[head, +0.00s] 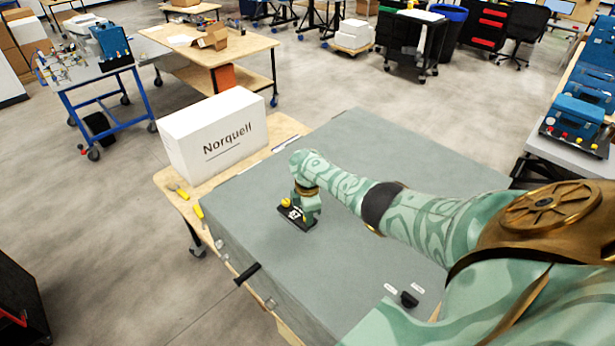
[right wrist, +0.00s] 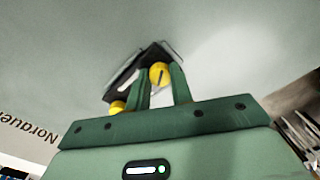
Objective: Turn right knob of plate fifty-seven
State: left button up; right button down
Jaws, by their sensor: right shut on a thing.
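The black plate (head: 288,212) lies on the grey top; its white label (head: 294,214) is too small to read surely. One yellow knob (head: 286,202) stands at the plate's left side. My right gripper (head: 309,212) points down over the plate's right part and hides the knob there. In the right wrist view the fingers of my right gripper (right wrist: 163,88) are shut on a yellow knob (right wrist: 160,74), which sits between them at the plate (right wrist: 135,75). The other yellow knob (right wrist: 117,107) shows outside the fingers, to the left. My left gripper is not in view.
A white box marked Norquell (head: 215,135) stands on the wooden bench behind. Yellow-handled tools (head: 180,192) lie near it. A black knob (head: 408,299) with two labels sits at the grey top's front right. The grey top (head: 400,150) around the plate is mostly clear.

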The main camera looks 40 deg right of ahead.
jog(key=m, duration=0.5)
jog(key=shift+w+r+m, duration=0.1)
jog(key=shift+m, duration=0.2)
jog(key=m, duration=1)
jog(key=shift+m, duration=0.4)
jog(key=m, duration=0.5)
jog(key=shift+m, duration=0.3)
jog(key=m, duration=1)
jog(key=shift+m, duration=0.4)
jog(key=m, duration=1)
jog(key=shift+w+m, duration=0.1)
jog(key=shift+m, duration=0.3)
